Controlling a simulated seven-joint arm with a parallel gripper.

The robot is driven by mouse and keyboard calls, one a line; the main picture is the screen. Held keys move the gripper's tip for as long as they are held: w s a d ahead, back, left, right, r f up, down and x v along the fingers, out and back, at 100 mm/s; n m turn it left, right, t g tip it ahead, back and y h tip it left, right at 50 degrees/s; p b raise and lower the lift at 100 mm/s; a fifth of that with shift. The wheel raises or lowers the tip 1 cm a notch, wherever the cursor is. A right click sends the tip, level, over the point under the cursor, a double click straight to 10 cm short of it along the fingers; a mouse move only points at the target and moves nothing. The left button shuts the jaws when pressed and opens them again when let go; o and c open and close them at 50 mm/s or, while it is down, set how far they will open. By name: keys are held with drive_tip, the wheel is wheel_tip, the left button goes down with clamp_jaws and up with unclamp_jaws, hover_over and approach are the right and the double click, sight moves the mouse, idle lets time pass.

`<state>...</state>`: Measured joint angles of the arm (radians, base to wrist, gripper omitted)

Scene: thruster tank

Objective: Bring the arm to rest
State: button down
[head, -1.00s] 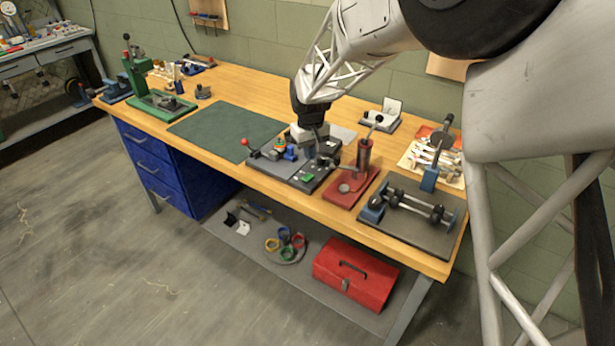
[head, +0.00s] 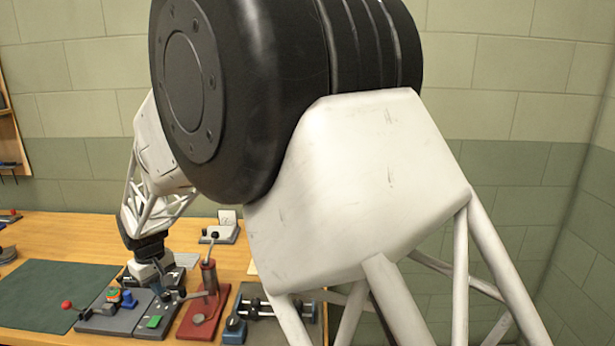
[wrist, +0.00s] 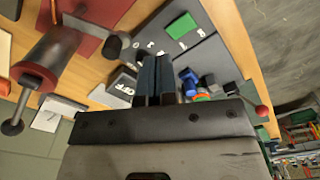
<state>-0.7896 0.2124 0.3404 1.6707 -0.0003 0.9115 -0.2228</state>
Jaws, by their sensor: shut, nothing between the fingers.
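My gripper (wrist: 157,80) shows in the wrist view with its two dark fingers together and nothing between them. In the head view my gripper (head: 160,284) is small and low at the left, above the workbench (head: 60,225), beside the same grey fixture. I cannot tell whether the fingertips touch anything.
A red press (head: 203,305) with an upright lever stands just right of my gripper. A dark tray with a roller fixture (head: 262,308) is further right. A green mat (head: 45,292) lies clear at the left. A small card stand (head: 222,230) is behind.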

drive_tip(key=s+d+r+m, duration=0.15)
drive_tip(key=d+r, duration=0.35)
drive_tip(key=d, duration=0.6)
drive_tip(key=s+d+r+m+t, duration=0.15)
drive_tip(key=d+r, duration=0.35)
drive_tip(key=d, duration=0.7)
drive_tip(key=s+d+r+m, duration=0.15)
drive_tip(key=d+r, duration=0.25)
drive_tip(key=d, duration=0.7)
drive_tip(key=s+d+m+t, duration=0.1)
drive_tip(key=s+d+m, duration=0.6)
drive_tip(key=s+d, duration=1.6)
drive_tip(key=shift+s+d, duration=0.25)
drive_tip(key=shift+d, duration=0.45)
